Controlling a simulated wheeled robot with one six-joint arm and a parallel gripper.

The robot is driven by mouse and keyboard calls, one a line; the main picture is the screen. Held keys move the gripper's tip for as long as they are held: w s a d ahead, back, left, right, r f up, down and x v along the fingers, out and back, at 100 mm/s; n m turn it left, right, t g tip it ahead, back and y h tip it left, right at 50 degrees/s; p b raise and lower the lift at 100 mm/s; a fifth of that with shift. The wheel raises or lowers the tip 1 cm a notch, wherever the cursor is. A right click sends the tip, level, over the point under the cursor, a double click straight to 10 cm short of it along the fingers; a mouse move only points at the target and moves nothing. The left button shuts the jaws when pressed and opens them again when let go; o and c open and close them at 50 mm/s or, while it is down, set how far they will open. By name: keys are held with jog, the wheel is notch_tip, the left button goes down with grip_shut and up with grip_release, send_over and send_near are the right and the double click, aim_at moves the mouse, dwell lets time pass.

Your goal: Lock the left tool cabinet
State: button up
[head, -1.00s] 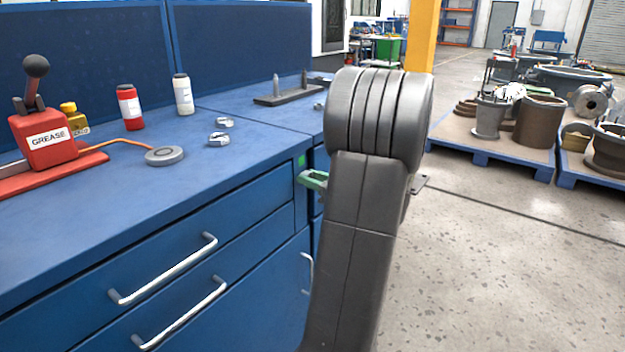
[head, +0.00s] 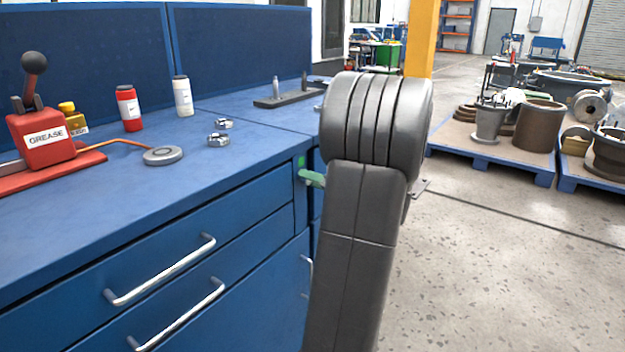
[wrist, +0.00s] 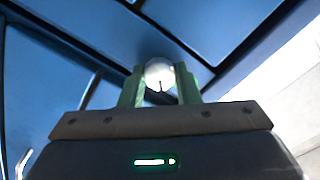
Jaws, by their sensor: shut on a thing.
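The blue tool cabinet (head: 262,262) on the left has drawers with silver bar handles. My gripper (wrist: 160,78) has green fingers, shut on a round silver lock piece (wrist: 159,72) with a dark slot-like mark, in front of blue panels in the wrist view. In the head view one green finger shows beside the cabinet's upper right front corner. My dark arm hides the rest of the gripper and the lock there. A small green patch (head: 301,161) is on the cabinet just above the finger.
On the blue worktop (head: 215,175) stand a red grease pump (head: 42,140), a red bottle (head: 129,108), a white bottle (head: 183,96) and small metal parts. Pallets with heavy parts (head: 538,125) stand at the right. The floor (head: 490,270) between is clear.

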jog(key=shift+m+p, duration=1.8)
jog(key=shift+m, duration=2.2)
jog(key=shift+f, duration=0.15)
jog(key=o, duration=1)
jog(key=shift+s+d, duration=0.1)
jog(key=shift+d, duration=0.05)
jog(key=p+v, duration=0.2)
jog(key=v, duration=1.1)
jog(key=shift+s+d, duration=0.2)
jog(key=shift+d, duration=0.05)
